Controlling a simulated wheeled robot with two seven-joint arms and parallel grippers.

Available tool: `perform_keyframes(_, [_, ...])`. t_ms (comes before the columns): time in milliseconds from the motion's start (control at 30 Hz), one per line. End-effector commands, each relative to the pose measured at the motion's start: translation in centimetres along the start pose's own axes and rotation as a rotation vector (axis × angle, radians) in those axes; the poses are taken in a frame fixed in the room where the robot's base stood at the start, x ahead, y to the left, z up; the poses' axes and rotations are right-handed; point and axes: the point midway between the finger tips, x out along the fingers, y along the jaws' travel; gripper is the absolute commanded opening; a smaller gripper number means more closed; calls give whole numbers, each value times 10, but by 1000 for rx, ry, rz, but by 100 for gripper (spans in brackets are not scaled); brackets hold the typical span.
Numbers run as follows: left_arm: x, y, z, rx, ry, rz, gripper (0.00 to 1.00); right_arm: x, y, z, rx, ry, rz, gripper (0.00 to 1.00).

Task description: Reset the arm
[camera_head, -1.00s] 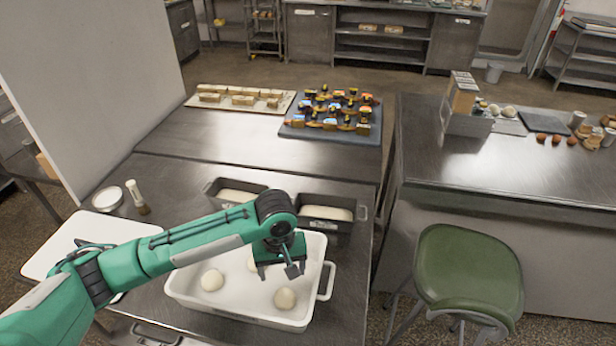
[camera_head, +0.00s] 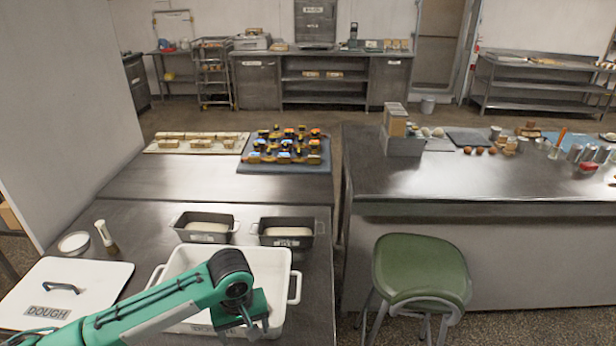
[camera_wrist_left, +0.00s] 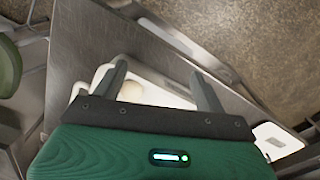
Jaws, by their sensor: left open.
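My left arm comes in from the lower left of the head view. Its gripper (camera_head: 247,328) hangs over the front right part of a white tray (camera_head: 288,262). In the left wrist view the two fingers of the gripper (camera_wrist_left: 163,84) stand apart with nothing between them. A pale dough ball (camera_wrist_left: 132,92) shows in the tray below, beside one finger. My right gripper is not in view.
A white lid marked DOUGH (camera_head: 95,275) lies left of the tray. Two dark loaf pans, left (camera_head: 180,232) and right (camera_head: 262,238), stand behind it. A green stool (camera_head: 420,265) stands right of the table, before another counter (camera_head: 400,190).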

Motion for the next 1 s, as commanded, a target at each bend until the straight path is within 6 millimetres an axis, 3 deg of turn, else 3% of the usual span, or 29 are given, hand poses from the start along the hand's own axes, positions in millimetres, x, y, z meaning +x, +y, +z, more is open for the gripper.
perform_keyframes(67, [0,0,1,2,0,1,72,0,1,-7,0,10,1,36])
perform_keyframes(300, [8,11,19,81,-1,54,72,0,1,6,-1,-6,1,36])
perform_keyframes(567, [16,22,42,182,7,129,72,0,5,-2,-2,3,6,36])
perform_keyframes(833, [25,33,80,323,46,257,72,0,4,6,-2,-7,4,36])
perform_keyframes(1000, [29,29,101,398,105,333,72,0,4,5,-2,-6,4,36])
